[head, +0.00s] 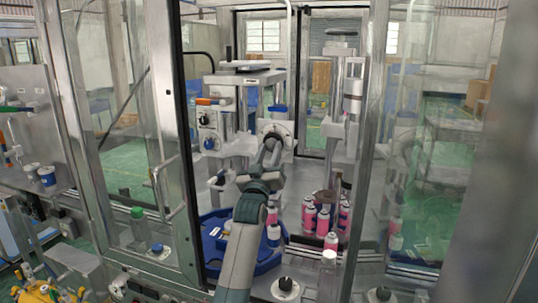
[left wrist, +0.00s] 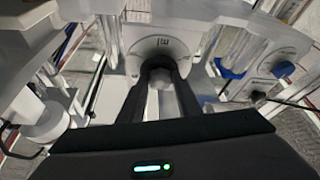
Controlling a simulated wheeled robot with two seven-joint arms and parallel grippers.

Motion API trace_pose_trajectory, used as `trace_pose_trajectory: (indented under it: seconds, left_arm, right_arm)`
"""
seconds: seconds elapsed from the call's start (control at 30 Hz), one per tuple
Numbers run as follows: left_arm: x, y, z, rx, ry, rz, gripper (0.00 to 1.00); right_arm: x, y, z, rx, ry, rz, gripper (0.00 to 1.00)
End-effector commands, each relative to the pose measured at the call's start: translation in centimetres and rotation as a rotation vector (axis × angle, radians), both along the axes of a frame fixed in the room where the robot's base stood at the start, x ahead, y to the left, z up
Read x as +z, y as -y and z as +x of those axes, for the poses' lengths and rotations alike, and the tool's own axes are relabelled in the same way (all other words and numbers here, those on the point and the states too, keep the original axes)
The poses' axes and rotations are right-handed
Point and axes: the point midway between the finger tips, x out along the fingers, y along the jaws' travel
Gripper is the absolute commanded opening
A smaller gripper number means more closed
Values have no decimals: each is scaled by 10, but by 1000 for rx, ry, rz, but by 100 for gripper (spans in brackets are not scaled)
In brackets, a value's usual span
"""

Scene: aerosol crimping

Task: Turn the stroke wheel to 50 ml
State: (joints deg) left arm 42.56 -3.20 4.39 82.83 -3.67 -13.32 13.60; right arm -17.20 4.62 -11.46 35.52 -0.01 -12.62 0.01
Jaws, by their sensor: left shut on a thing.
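The stroke wheel has a pale round dial (head: 284,127) on the front of the crimping machine, behind the glass enclosure. In the left wrist view the dial (left wrist: 164,46) shows the letters "ml"; the number setting is not readable. My left gripper (head: 271,141) reaches in through the open enclosure front. In the left wrist view its dark fingers (left wrist: 162,70) are shut on the grey knob of the stroke wheel, one finger on each side. The fingers hide part of the knob. My right gripper is not in view.
Several pink aerosol cans (head: 323,222) stand right of my left arm. A blue tray (head: 212,240) lies on the enclosure floor to its left. A control box with a blue knob (head: 209,143) is left of the wheel. Glass doors and metal posts frame the opening.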

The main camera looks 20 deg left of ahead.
Motion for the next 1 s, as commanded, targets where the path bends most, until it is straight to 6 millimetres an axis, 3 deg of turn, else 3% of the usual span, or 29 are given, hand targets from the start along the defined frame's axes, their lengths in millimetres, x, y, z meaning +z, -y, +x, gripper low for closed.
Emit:
trace_pose_trajectory:
  seconds: [0.57, 0.6, 0.67, 1.0]
  left_arm:
    - [-1, 1, 0, 0, -5, -68, 8]
    - [-1, 1, 0, 0, -6, -67, 33]
    - [-1, 1, 0, 0, -6, -67, 48]
    - [0, 1, 0, 0, -3, -67, 50]
  right_arm:
    - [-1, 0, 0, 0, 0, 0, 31]
    - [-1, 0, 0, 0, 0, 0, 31]
    - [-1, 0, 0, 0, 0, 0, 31]
    - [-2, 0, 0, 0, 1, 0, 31]
